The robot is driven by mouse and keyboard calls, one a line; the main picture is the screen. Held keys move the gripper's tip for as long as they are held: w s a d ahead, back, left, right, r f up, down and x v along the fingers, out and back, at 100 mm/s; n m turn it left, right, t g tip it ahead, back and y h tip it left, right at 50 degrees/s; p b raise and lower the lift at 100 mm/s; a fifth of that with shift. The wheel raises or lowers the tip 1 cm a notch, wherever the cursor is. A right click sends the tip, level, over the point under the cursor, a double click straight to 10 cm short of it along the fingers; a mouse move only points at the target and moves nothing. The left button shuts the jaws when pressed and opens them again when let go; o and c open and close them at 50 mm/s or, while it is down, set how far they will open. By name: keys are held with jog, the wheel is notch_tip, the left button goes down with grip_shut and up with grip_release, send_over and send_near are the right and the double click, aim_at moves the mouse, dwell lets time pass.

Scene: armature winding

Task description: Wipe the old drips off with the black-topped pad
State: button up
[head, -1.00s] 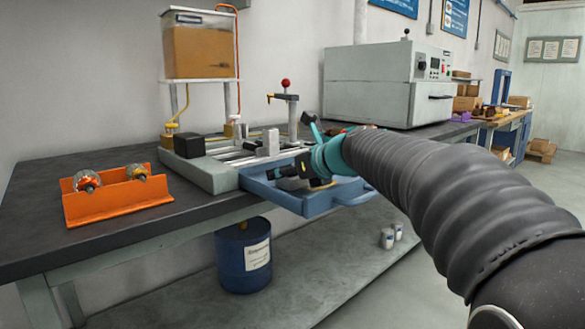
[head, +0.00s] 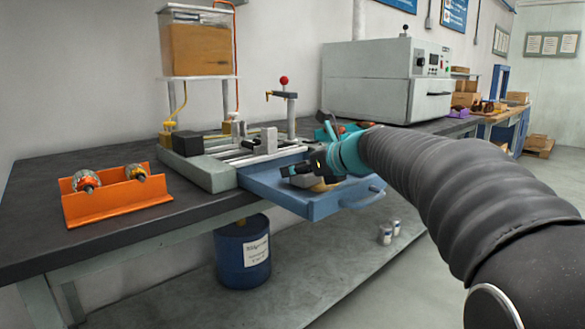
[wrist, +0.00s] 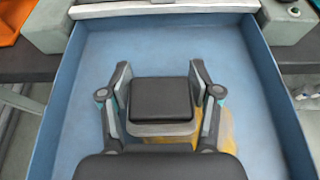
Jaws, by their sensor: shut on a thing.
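The black-topped pad (wrist: 161,99) has a square black top over a pale grey base. My gripper (wrist: 159,78) is shut on it, one finger at each side. In the wrist view the pad is over the floor of the blue drawer-like tray (wrist: 75,95); I cannot tell whether it touches. An amber drip stain (wrist: 226,130) shows on the tray floor to the right of and below the pad, partly hidden by the right finger and the gripper body. In the head view my gripper (head: 291,172) is inside the tray (head: 315,206), with the pad mostly hidden.
The tray sticks out from under a grey winding fixture (head: 215,174). Its side walls rise around my gripper. An orange rack (head: 117,201) with two armatures stands to the left on the dark bench. A large grey oven (head: 372,85) stands behind to the right.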

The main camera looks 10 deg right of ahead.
aim_at(295, 187)
jog(key=shift+w+d+f+p, duration=0.1)
jog(key=shift+w+d+p, duration=0.5)
jog(key=shift+d, duration=0.4)
jog(key=shift+w+d+p, duration=0.4)
jog(key=shift+w+d, duration=0.45)
jog(key=shift+d, duration=0.1)
jog(key=shift+w+d+f+p, duration=0.1)
jog(key=shift+w+d+p, duration=0.5)
jog(key=shift+d, duration=0.4)
jog(key=shift+s+d+r, duration=0.1)
jog(key=shift+s+d, duration=0.5)
jog(key=shift+s+a, duration=0.55)
jog(key=shift+a, duration=0.2)
jog(key=shift+s+a, duration=0.55)
jog(key=shift+a, duration=0.15)
jog(key=shift+s+a, duration=0.75)
jog(key=shift+a, duration=0.3)
jog(key=shift+s+a, duration=0.75)
jog(key=shift+a, duration=0.3)
jog(key=shift+s+a, duration=0.55)
jog(key=shift+a, duration=0.15)
notch_tip(295, 187, up, 2)
jog(key=shift+r+p, duration=0.1)
jog(key=shift+p, duration=0.8)
jog(key=shift+r, duration=1.85)
